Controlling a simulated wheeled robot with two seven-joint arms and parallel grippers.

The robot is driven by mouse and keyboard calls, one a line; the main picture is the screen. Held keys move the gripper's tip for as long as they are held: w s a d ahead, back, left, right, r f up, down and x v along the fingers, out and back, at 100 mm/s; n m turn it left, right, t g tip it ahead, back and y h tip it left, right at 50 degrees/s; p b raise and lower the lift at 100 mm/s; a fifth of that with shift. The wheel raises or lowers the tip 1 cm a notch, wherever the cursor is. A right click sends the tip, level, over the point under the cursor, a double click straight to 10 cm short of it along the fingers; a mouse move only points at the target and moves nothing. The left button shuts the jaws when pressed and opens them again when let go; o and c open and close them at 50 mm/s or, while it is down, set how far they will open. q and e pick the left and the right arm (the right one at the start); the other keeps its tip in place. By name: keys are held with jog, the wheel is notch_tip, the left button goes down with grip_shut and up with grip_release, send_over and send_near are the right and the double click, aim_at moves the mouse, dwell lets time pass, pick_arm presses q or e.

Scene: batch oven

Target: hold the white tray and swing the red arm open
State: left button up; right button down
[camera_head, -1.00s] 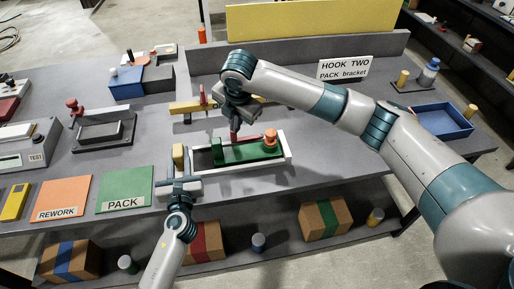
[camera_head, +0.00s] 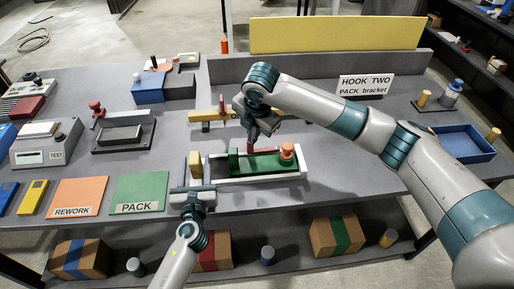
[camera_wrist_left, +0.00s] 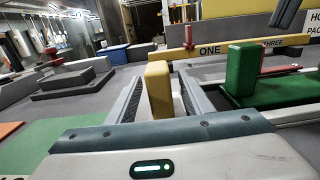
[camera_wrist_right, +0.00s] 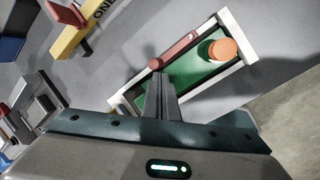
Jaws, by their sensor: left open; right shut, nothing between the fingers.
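The white tray (camera_head: 237,181) lies on the grey table and holds a green fixture (camera_head: 244,164) with an orange knob (camera_head: 287,150). The red arm (camera_head: 264,149) lies along the fixture's far side. A yellow block (camera_head: 195,164) stands at the tray's left end. My left gripper (camera_head: 195,183) is open, its fingers on either side of the yellow block (camera_wrist_left: 159,88) in the left wrist view. My right gripper (camera_wrist_right: 160,85) is shut and empty above the tray, close to the red arm's end (camera_wrist_right: 156,63); contact cannot be told.
Behind the tray is a yellow bar (camera_head: 207,116) marked with words, with a red piece on it. A HOOK TWO sign (camera_head: 366,85) stands back right. Green PACK (camera_head: 140,192) and orange REWORK (camera_head: 77,196) mats lie left. A blue bin (camera_head: 459,142) is at right.

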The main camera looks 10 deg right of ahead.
pick_arm(q)
jog(key=s, duration=1.1)
jog(key=shift+s, duration=0.35)
jog(key=shift+f, duration=0.1)
